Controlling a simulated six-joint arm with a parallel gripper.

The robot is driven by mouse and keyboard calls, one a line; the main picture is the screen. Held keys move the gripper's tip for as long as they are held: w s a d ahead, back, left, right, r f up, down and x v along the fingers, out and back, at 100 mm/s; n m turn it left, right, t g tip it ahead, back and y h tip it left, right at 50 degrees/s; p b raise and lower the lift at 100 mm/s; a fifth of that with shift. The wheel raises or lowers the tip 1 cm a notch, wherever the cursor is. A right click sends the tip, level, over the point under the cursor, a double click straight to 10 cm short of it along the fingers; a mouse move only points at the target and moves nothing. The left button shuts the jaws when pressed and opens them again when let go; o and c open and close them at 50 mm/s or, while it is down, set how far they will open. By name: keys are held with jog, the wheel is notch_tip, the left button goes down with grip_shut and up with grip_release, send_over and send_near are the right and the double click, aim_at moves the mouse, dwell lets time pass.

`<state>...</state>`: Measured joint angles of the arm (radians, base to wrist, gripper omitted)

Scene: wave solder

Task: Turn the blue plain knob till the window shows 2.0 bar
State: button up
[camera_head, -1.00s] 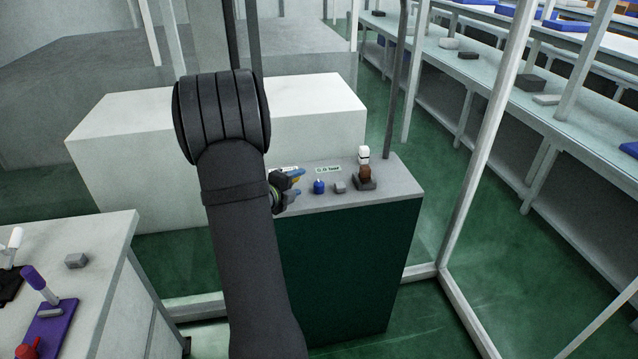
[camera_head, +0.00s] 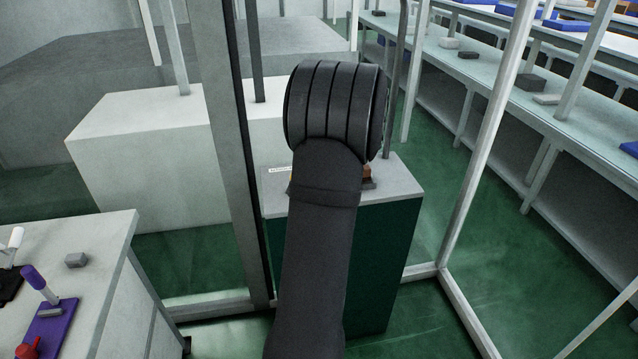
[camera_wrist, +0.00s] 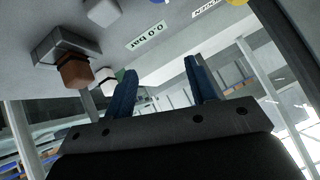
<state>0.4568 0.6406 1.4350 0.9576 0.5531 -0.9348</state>
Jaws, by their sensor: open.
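The window (camera_wrist: 147,33) reads 0.0 bar in the wrist view, with its text upside down. Only a sliver of the blue knob (camera_wrist: 158,1) shows at the top edge of that view; its shape cannot be made out there. My gripper (camera_wrist: 160,67) is open, with two blue fingers apart and nothing between them. The blue knob lies beyond the fingertips in the picture, and they do not appear to touch it. In the head view my arm hides the gripper, the blue knob and the window.
A grey block (camera_wrist: 103,12) and a brown-topped control on a dark base (camera_wrist: 62,46) sit beside the blue knob. Part of a yellow knob (camera_wrist: 237,2) shows on the other side. The console (camera_head: 398,180) stands near upright frame posts (camera_head: 232,150).

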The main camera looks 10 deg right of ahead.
jog(key=s+d+r+n+g+y, duration=0.1)
jog(key=s+d+r+n+y, duration=0.1)
jog(key=s+n+y, duration=0.3)
jog(key=s+d+r+n+g, duration=0.2)
jog(key=s+n, duration=0.2)
jog(key=n, duration=0.3)
jog(key=x, duration=1.7)
jog(key=shift+w+a+f, duration=0.1)
jog(key=shift+w+f, duration=0.05)
jog(key=shift+w, duration=0.25)
jog(key=c, duration=1)
jog(key=shift+m+t, duration=0.3)
jog(key=shift+m, duration=0.3)
jog(key=m+t+h, duration=0.1)
jog(key=m+h, duration=0.2)
jog(key=m, duration=0.1)
jog(key=shift+m+t+h, duration=0.3)
jog(key=shift+t, duration=0.1)
jog(key=shift+m+h, duration=1.6)
jog(key=shift+m, duration=0.4)
jog(key=shift+m+h, duration=0.5)
jog(key=shift+m, duration=0.2)
